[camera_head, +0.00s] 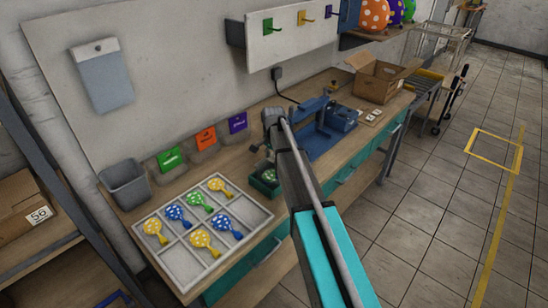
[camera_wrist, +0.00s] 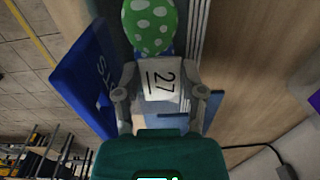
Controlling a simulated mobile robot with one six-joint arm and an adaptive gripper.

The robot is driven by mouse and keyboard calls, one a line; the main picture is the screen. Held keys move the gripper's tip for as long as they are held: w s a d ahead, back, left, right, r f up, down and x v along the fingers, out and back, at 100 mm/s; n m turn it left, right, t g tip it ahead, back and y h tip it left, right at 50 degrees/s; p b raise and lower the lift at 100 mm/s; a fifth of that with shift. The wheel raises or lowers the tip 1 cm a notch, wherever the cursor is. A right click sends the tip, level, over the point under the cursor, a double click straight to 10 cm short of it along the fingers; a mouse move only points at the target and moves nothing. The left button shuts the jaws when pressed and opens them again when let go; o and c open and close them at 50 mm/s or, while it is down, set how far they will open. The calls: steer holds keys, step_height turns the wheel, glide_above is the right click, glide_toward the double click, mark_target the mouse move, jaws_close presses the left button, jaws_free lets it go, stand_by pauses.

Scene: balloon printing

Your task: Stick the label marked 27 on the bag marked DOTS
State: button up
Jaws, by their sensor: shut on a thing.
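My gripper (camera_wrist: 160,83) is shut on the white label marked 27 (camera_wrist: 163,80), which sits between its fingers in the wrist view. In the head view my gripper (camera_head: 272,118) is above the workbench, left of the blue machine; the label cannot be made out there. Three bags with green (camera_head: 171,159), orange (camera_head: 206,138) and purple (camera_head: 238,123) tops stand along the wall, left of my gripper. Their print is too small to read, so I cannot tell which is marked DOTS.
A white divided tray (camera_head: 172,275) holds several dotted balloons. A dark green box (camera_head: 264,187) stands below my gripper. A green dotted balloon (camera_wrist: 150,22) is beyond my fingers. The blue machine (camera_head: 322,143) and a cardboard box (camera_head: 376,82) stand to the right; a grey bin (camera_head: 125,186) stands left.

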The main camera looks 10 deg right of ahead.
steer(key=shift+f, duration=0.1)
stand_by(0.3)
steer(key=o, duration=0.8)
steer(key=shift+c, duration=0.2)
step_height(320, 180, up, 8)
steer(key=p, duration=0.8)
